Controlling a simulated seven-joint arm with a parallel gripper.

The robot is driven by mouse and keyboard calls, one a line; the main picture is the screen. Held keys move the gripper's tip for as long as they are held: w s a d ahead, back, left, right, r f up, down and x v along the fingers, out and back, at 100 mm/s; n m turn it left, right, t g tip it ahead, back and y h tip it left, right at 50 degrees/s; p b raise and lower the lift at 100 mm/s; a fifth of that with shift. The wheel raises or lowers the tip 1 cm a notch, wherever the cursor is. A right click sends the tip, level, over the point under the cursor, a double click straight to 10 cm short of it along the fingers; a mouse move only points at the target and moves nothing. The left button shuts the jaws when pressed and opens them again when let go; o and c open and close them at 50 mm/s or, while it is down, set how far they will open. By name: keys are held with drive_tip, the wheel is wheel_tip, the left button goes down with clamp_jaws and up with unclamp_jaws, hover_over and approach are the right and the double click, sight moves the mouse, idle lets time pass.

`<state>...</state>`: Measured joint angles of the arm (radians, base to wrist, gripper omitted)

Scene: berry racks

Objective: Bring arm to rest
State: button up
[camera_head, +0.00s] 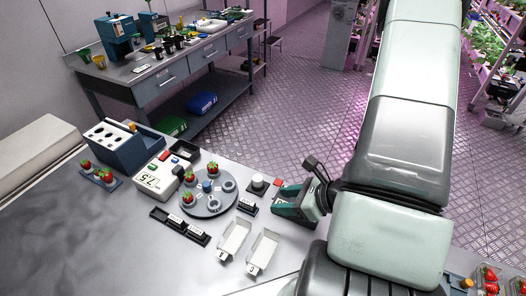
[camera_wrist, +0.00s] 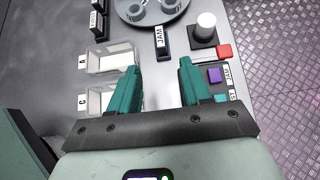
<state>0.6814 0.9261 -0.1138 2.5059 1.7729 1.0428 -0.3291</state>
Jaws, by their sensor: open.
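My arm comes in from the right side of the head view and reaches over the table's right part. My gripper (camera_head: 288,203) has teal fingers and hangs over the table near its far right edge. In the wrist view my gripper (camera_wrist: 159,72) has its two fingers well apart with nothing between them. The black block labelled JAM (camera_wrist: 162,43) lies just beyond the fingertips. Two small white trays, one marked A (camera_wrist: 108,58) and one marked C (camera_wrist: 100,103), lie beside the left finger. Part of tray C is hidden by the gripper.
A round grey plate (camera_head: 214,207) carries strawberries and cups. A white knob on a black base (camera_head: 258,183) and a red block (camera_head: 278,182) stand close to the gripper. A scale (camera_head: 153,180) and a blue rack (camera_head: 124,147) are farther left. The table's left front is clear.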

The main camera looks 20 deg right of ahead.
drive_tip(key=a+r+n+g+y, duration=0.1)
drive_tip(key=a+r+n+g, duration=0.3)
drive_tip(key=r+n, duration=0.5)
drive_tip(key=a+r+n+g, duration=0.2)
drive_tip(key=a+r+n, duration=0.5)
drive_tip(key=r, duration=0.5)
drive_tip(key=s+d+r+n+t+h, duration=0.3)
drive_tip(key=s+r+n+t+h, duration=0.1)
drive_tip(key=s+r+n+h, duration=0.3)
drive_tip(key=shift+s+r+n+h, duration=0.4)
drive_tip(key=shift+s+r+n, duration=0.65)
drive_tip(key=shift+r+n, duration=1.7)
drive_tip(key=shift+r+m, duration=0.5)
drive_tip(key=shift+m, duration=0.05)
